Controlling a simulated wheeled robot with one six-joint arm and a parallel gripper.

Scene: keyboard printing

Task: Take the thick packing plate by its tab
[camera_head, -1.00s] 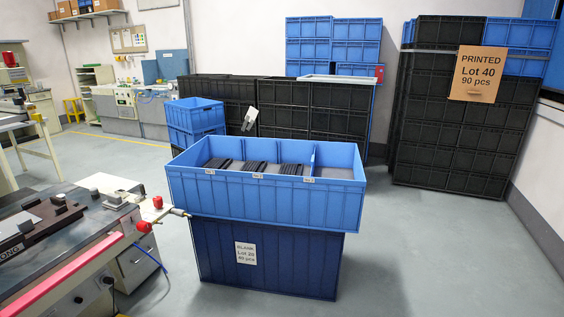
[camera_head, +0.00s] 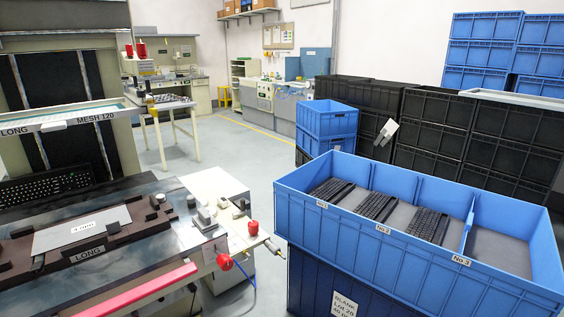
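A flat light-grey plate (camera_head: 83,228) with a small white label lies in the brown-black fixture marked LONG (camera_head: 88,254) on the printing machine, at the lower left. The label's print is too small to read for sure. I cannot make out a tab on this plate, nor tell whether it is the thick packing plate. My gripper is not in view.
A screen frame marked LONG and MESH 120 (camera_head: 62,118) stands above a black keyboard (camera_head: 45,186) behind the fixture. Red knobs (camera_head: 224,261) sit at the machine's right corner. A blue crate (camera_head: 400,252) with keyboards in compartments fills the lower right. Open floor (camera_head: 235,160) lies beyond.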

